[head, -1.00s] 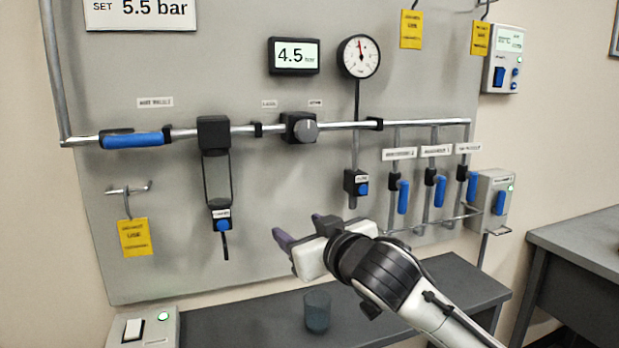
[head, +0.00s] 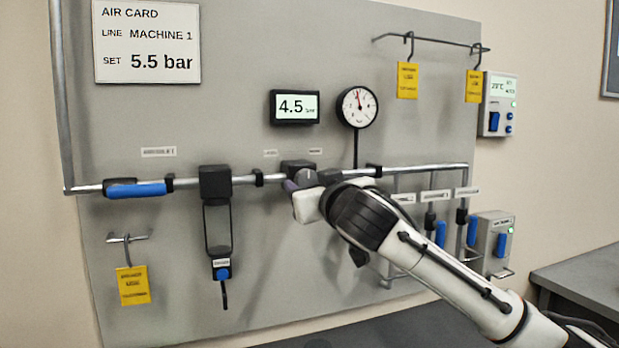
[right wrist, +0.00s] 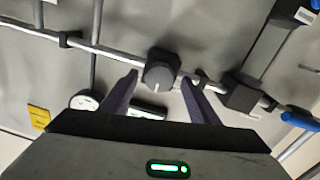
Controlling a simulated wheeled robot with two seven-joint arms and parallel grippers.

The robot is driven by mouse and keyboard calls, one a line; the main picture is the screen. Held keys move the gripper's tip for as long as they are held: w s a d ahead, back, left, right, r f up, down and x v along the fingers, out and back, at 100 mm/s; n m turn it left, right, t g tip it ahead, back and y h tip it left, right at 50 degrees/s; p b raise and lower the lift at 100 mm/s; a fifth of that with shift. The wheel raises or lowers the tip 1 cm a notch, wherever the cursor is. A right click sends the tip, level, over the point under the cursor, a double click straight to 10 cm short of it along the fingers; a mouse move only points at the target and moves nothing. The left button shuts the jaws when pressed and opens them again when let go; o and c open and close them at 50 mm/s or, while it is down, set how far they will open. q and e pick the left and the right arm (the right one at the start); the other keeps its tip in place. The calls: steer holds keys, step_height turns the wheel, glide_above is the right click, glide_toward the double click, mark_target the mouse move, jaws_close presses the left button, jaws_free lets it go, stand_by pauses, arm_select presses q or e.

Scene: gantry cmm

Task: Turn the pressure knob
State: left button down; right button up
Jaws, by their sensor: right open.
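The pressure knob (head: 305,177) is a dark grey dial on a black regulator body on the horizontal pipe, partly hidden by my gripper in the head view. In the right wrist view the knob (right wrist: 160,74) shows whole, with a pale pointer line. My right gripper (head: 309,182) is open in front of it. In the right wrist view its purple fingertips (right wrist: 160,80) stand on either side of the knob, with gaps visible; contact does not show. The display (head: 295,107) reads 4.5. The air card (head: 147,42) says Machine 1, set 5.5 bar. My left gripper is not in view.
A round gauge (head: 357,107) sits above the pipe. A black filter unit (head: 215,183) and a blue-handled valve (head: 136,190) lie to the left. Several blue-handled valves stand right, partly behind my arm. Yellow tags (head: 133,285) hang from hooks.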

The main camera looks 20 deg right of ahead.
steer(key=shift+w, duration=0.7)
steer(key=c, duration=1.1)
steer(key=shift+o, duration=0.2)
steer(key=shift+m, duration=0.3)
